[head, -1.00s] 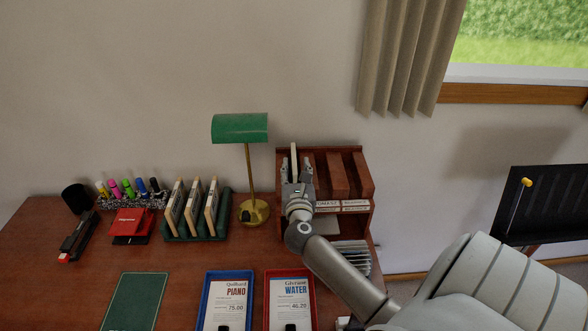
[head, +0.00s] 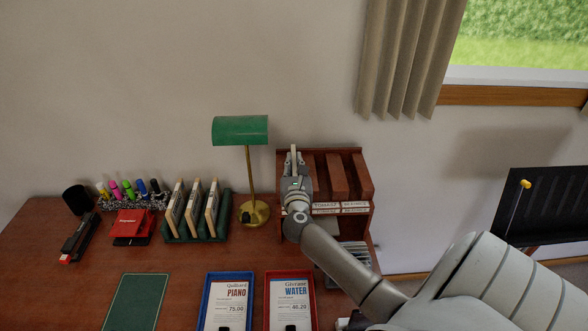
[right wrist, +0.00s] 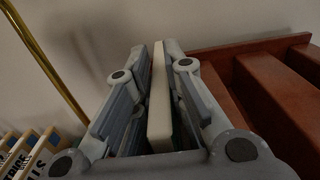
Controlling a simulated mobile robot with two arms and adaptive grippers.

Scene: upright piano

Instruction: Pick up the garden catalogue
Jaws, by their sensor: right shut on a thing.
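A thin, pale cream catalogue (head: 293,149) stands upright at the left end of the reddish wooden sorter (head: 370,187) on the desk. No title shows on it, so I cannot read whether it is the garden one. My right gripper (head: 295,160) is shut on it from both sides, near the sorter's top. In the right wrist view the catalogue (right wrist: 159,105) stands on edge between the two fingers of the gripper (right wrist: 158,65). Its lower part is hidden by the gripper. My left gripper is not in view.
A green lamp (head: 240,130) stands close to the left of the sorter. A green rack (head: 228,213) with upright cards, a red hole punch (head: 132,228) and a stapler (head: 80,238) are further left. Blue (head: 202,305) and red (head: 313,300) trays lie in front.

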